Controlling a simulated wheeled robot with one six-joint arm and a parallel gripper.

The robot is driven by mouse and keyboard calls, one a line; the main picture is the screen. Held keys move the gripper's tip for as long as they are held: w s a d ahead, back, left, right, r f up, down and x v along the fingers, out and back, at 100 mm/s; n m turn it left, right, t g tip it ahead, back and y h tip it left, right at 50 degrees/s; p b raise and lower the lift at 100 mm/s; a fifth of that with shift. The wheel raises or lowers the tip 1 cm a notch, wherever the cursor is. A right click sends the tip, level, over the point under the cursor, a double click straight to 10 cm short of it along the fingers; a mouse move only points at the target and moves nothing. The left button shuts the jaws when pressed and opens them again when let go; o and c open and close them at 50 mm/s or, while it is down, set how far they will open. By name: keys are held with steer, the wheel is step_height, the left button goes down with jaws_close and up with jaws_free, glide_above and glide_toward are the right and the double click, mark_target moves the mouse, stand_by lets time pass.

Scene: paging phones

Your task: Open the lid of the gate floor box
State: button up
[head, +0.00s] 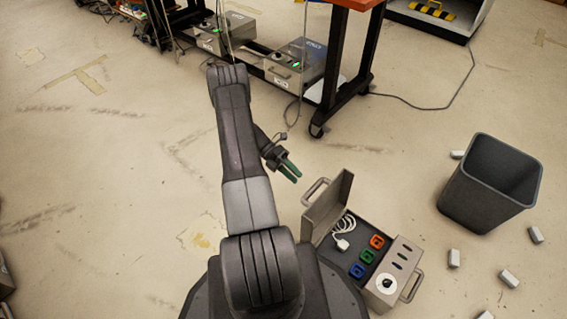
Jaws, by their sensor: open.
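A grey metal box (372,256), which looks like the floor box, sits on the floor right of my base. Its lid (329,207) stands raised on the left side, with a handle beyond it. Inside are a coiled white cable with a plug (342,242) and orange, green and blue sockets. A raised panel with dark slots and a round white dial (387,283) forms its right side. No label naming the box is readable.
A dark waste bin (490,180) stands to the right, with several small pale blocks around it. A wheeled table (345,60) with metal boxes (296,64) on its low shelf stands behind. A cable crosses the floor there. The floor at left is mostly clear.

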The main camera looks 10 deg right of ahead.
steer(key=v, duration=0.5)
steer(key=shift+w+a+r+p, duration=0.15)
steer(key=shift+w+a+p, duration=0.1)
steer(key=shift+w+p, duration=0.05)
steer(key=b, duration=0.3)
glide_toward(321, 206)
steer(key=s+d, duration=0.1)
steer(key=d, duration=0.1)
steer(key=shift+s+d+r, duration=0.3)
steer(key=shift+s+r, duration=0.05)
steer(key=shift+s, duration=0.05)
